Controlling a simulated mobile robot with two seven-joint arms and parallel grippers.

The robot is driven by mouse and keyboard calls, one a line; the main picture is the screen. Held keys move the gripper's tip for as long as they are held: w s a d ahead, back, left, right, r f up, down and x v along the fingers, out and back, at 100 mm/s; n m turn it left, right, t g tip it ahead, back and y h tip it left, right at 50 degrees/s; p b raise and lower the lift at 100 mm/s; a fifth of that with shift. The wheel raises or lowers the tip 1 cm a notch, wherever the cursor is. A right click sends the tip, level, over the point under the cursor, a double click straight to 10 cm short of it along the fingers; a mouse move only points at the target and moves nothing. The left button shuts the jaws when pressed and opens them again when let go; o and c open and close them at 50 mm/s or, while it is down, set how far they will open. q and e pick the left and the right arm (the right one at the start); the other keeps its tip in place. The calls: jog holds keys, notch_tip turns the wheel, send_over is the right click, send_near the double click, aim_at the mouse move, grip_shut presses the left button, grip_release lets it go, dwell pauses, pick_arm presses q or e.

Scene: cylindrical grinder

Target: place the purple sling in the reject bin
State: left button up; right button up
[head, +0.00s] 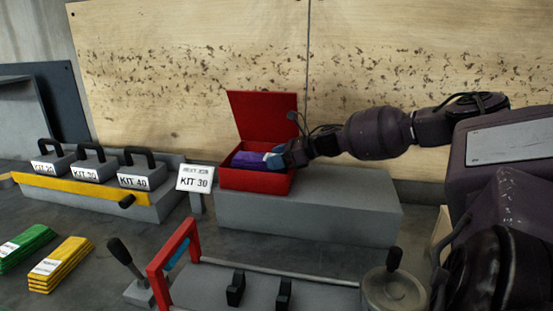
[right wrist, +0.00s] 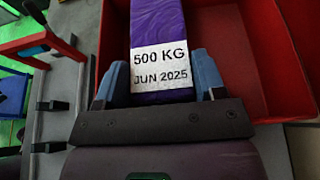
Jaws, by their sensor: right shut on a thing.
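The purple sling (head: 249,158) is a flat folded bundle inside the open red box (head: 253,181), which looks like the reject bin; no label on it is readable. The sling also shows in the right wrist view (right wrist: 157,28), with a white tag reading "500 KG JUN 2025". My right gripper (head: 277,158) is at the right end of the sling, at the box's right rim. Its blue fingers lie on either side of the tagged end and it is shut on the sling. Whether the sling touches the box floor is hidden. My left gripper is out of view.
The red box stands on a grey block (head: 310,218), its lid raised at the back. A "KIT 30" sign (head: 195,179) stands to its left. Several labelled kit weights (head: 142,177) sit farther left. Green (head: 26,248) and yellow slings (head: 62,264) lie front left.

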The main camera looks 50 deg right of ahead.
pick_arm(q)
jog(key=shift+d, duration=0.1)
pick_arm(e)
jog(key=shift+s+f, duration=0.1)
jog(key=shift+f, duration=0.5)
